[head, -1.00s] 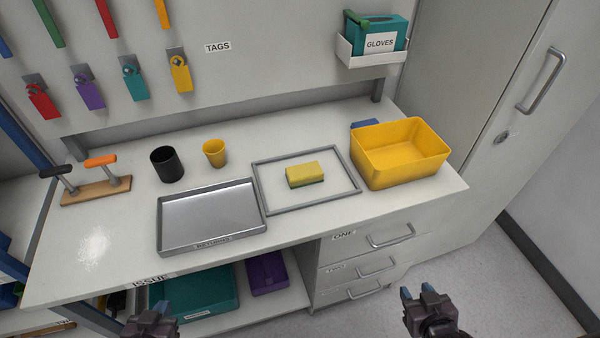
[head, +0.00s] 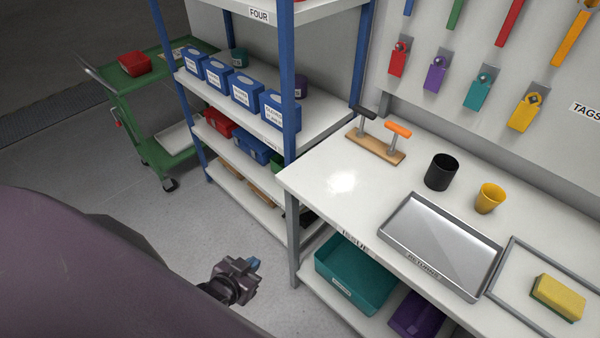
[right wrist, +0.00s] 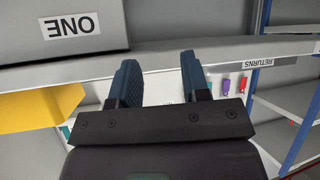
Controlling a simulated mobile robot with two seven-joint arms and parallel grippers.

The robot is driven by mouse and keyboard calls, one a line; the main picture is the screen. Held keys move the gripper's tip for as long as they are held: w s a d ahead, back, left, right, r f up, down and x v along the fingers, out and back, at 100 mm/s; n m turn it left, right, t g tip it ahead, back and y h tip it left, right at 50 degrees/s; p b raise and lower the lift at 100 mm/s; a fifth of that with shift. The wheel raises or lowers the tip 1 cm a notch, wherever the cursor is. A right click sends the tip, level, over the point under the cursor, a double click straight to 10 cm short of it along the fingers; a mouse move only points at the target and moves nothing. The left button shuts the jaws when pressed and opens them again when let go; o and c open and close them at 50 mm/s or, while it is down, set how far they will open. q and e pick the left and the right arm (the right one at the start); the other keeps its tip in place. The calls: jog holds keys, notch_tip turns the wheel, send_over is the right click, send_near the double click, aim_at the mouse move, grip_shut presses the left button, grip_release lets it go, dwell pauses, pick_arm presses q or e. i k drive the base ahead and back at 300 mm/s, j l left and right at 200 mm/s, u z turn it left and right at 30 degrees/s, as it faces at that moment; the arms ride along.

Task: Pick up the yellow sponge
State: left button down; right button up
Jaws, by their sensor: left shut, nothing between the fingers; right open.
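The yellow sponge (head: 558,297) with a dark green underside lies inside a thin grey frame (head: 508,268) on the white workbench, at the right of the head view. My left gripper (head: 252,268) is shut and empty, low over the floor to the left of the bench and well away from the sponge. My right gripper (right wrist: 160,80) shows in the right wrist view, open and empty, below the front edge of the bench. The sponge is not visible in the right wrist view.
A metal returns tray (head: 440,245), a black cup (head: 441,172), a yellow cup (head: 489,198) and a wooden handle stand (head: 375,149) are on the bench. Blue-posted shelves (head: 290,100) and a green cart (head: 140,75) stand left. A yellow bin (right wrist: 40,107) shows in the right wrist view.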

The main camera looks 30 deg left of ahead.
aim_at(556, 296)
jog(key=z, duration=1.2)
